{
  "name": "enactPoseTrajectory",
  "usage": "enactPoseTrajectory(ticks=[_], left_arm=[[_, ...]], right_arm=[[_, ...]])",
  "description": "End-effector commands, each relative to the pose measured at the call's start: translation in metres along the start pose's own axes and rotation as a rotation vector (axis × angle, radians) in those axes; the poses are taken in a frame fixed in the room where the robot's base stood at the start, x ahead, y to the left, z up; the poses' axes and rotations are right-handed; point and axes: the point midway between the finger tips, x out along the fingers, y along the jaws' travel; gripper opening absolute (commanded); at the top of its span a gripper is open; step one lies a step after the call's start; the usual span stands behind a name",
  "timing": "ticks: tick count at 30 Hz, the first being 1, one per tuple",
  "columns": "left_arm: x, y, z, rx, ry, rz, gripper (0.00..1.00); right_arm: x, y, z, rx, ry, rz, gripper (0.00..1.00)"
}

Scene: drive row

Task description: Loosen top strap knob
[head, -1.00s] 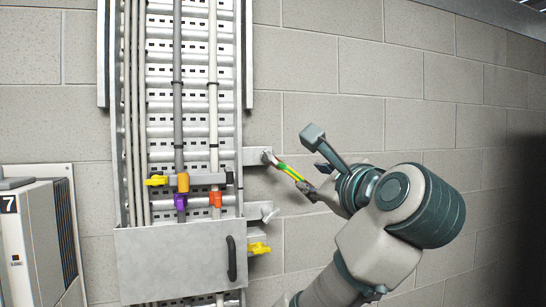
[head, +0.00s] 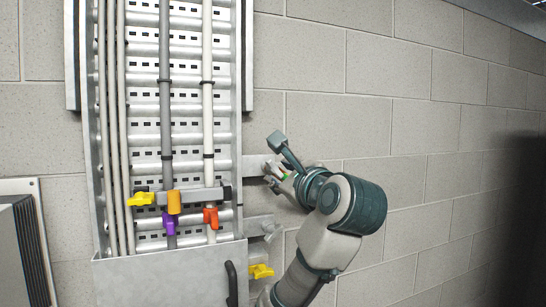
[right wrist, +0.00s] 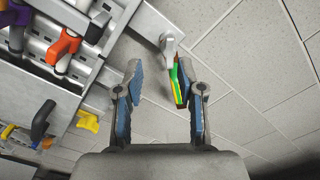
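A grey strap bar (head: 205,194) crosses the cables on the ladder tray, with a yellow knob (head: 140,199) at its left end and an orange block (head: 174,202) on it. A second yellow knob (head: 261,271) sits lower, right of the cover plate. My right gripper (head: 279,177) is well right of the bar, by the wall bracket. The right wrist view shows its fingers (right wrist: 160,92) apart, with nothing gripped between them. A green, yellow and red piece (right wrist: 177,82) is by the right fingertip; I cannot tell if they touch. My left gripper is out of view.
Purple (head: 169,223) and red-orange (head: 211,217) clips sit on the cables below the bar. A metal cover plate (head: 165,277) with a black handle (head: 231,283) stands out below. Brackets (head: 258,165) jut from the tray's right side. The wall farther right is clear.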

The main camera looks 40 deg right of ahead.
Motion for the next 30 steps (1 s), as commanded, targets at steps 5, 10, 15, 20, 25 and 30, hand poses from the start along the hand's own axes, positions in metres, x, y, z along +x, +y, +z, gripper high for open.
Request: enactPoseTrajectory(ticks=[5, 10, 15, 20, 25, 30], left_arm=[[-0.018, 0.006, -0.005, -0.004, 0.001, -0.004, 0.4], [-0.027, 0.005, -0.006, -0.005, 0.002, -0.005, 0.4], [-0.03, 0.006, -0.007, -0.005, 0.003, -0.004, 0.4], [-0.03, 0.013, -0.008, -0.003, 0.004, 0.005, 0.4], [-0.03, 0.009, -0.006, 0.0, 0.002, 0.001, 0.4], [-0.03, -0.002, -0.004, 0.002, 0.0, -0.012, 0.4]], right_arm=[[0.045, -0.012, -0.013, 0.01, 0.008, 0.001, 0.39], [0.072, -0.019, -0.022, 0.017, 0.006, 0.0, 0.39], [0.083, -0.014, -0.018, 0.013, 0.004, -0.002, 0.39], [0.083, -0.006, -0.01, 0.008, 0.004, -0.002, 0.39], [0.081, -0.003, -0.005, 0.004, 0.002, -0.002, 0.26], [0.082, -0.006, -0.01, 0.007, 0.002, 0.003, 0.0]])
